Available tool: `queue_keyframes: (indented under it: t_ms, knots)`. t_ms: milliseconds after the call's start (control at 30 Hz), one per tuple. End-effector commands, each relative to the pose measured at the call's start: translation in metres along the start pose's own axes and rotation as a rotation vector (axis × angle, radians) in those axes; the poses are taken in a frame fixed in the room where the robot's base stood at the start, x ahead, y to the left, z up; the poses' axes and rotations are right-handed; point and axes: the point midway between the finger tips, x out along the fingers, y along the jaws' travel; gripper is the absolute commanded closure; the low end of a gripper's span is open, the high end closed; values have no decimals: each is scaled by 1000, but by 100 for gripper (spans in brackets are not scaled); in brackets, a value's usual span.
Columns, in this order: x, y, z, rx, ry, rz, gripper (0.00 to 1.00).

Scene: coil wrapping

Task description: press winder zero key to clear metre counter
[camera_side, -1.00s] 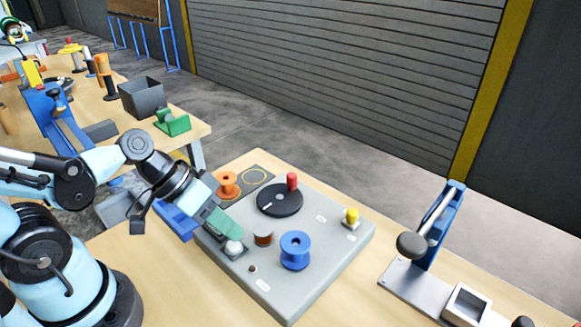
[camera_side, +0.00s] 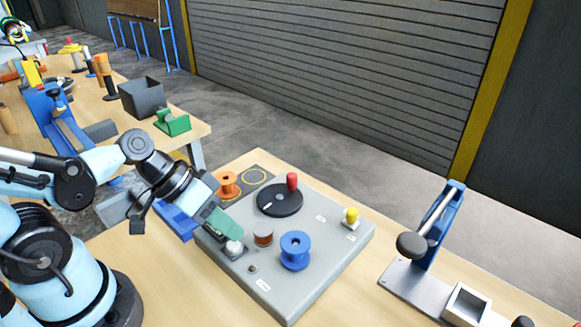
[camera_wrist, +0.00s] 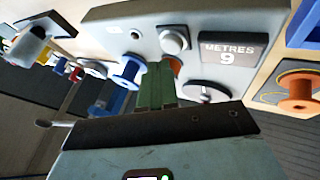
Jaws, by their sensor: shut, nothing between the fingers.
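The grey winder panel (camera_side: 330,264) lies on the bench. A pale round push key (camera_side: 233,247) on a dark square base sits at its near left edge. It also shows in the wrist view (camera_wrist: 174,40). Beside it there, the metre counter (camera_wrist: 228,50) reads "METRES 9". My gripper (camera_side: 236,233) has green fingers, shut and empty. In the side view its tips are at the key, just above or behind it; contact cannot be told.
A small copper-brown spool (camera_side: 263,238) and a blue spool (camera_side: 295,250) stand close right of the key. A black disc (camera_side: 275,203) with a red knob, an orange spool (camera_side: 227,184) and a yellow knob (camera_side: 351,215) are farther back. A blue stand (camera_side: 440,225) is at right.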

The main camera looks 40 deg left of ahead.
Motion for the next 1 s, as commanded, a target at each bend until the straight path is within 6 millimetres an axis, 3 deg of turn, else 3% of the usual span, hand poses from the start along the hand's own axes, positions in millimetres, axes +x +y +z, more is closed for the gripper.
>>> queue_keyframes:
  t_ms: [1000]
  knots:
    - [7,-4,4,0,0,0,100]
